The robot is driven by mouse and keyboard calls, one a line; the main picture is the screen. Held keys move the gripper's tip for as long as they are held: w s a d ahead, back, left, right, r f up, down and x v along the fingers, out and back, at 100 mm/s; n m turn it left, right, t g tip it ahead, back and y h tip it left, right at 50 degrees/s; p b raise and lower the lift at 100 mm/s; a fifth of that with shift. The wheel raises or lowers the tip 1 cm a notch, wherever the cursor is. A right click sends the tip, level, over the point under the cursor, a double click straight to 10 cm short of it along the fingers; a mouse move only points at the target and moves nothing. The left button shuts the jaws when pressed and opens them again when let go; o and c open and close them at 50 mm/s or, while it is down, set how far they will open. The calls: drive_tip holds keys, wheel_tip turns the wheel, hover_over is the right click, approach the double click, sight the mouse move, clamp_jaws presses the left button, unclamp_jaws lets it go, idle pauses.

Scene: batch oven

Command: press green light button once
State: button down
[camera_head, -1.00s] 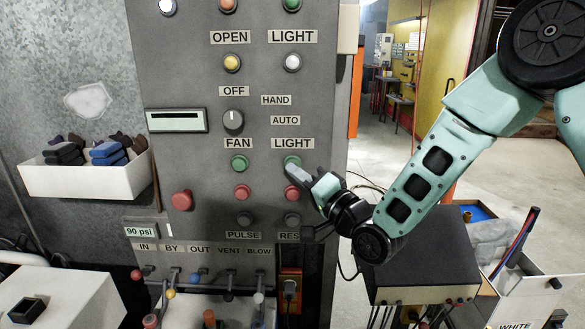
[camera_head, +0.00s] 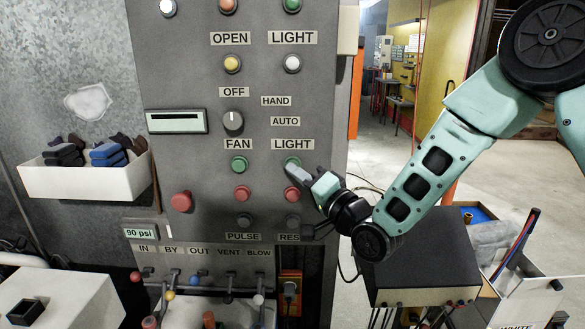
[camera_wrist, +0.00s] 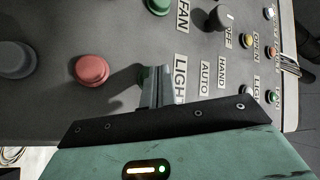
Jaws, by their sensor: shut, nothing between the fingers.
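The green light button (camera_head: 292,162) sits on the grey control panel under the lower LIGHT label, above a red button (camera_head: 292,194). My gripper (camera_head: 290,168) is shut and empty, its tips at the lower edge of the green button and partly covering it. In the wrist view, my gripper's fingers (camera_wrist: 156,84) point at the panel beside the LIGHT label and hide most of the green button. I cannot tell whether the tips touch it or whether it is pushed in.
A green FAN button (camera_head: 239,163) sits to the left. A red button (camera_wrist: 91,70) is close to my fingers in the wrist view. A rotary knob (camera_head: 233,122) is up and left. A dark box (camera_head: 420,255) stands below my arm.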

drive_tip(key=shift+w, duration=0.1)
idle(0.5)
drive_tip(key=shift+s+b, duration=0.4)
drive_tip(key=shift+s, duration=0.45)
drive_tip(key=shift+s, duration=0.1)
drive_tip(key=s+b, duration=0.1)
drive_tip(key=s, duration=0.3)
drive_tip(key=shift+s+a, duration=0.1)
drive_tip(key=shift+s, duration=0.3)
